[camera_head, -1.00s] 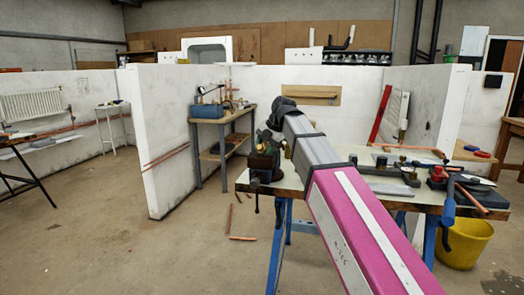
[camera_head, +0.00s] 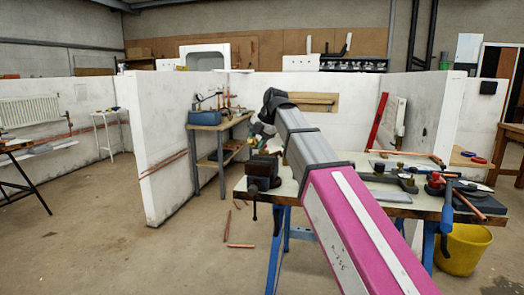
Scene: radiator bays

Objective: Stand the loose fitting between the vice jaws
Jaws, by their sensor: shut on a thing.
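The dark vice (camera_head: 262,172) stands at the left end of the workbench (camera_head: 345,203), with its handle hanging below. My gripper (camera_head: 255,138) is small and partly hidden behind my arm. It points down just above and behind the vice, and is shut on a small brass and greenish piece, which looks like the loose fitting (camera_head: 251,143). The fitting shows just above the vice's top left side and looks apart from it. Its tilt and the gap between the vice jaws are too small to make out.
Copper pipes and tools lie on the right half of the bench. A yellow bucket (camera_head: 463,250) stands on the floor at right. A second bench with a blue toolbox (camera_head: 205,117) stands behind at left. Pipe offcuts (camera_head: 240,245) lie on the floor.

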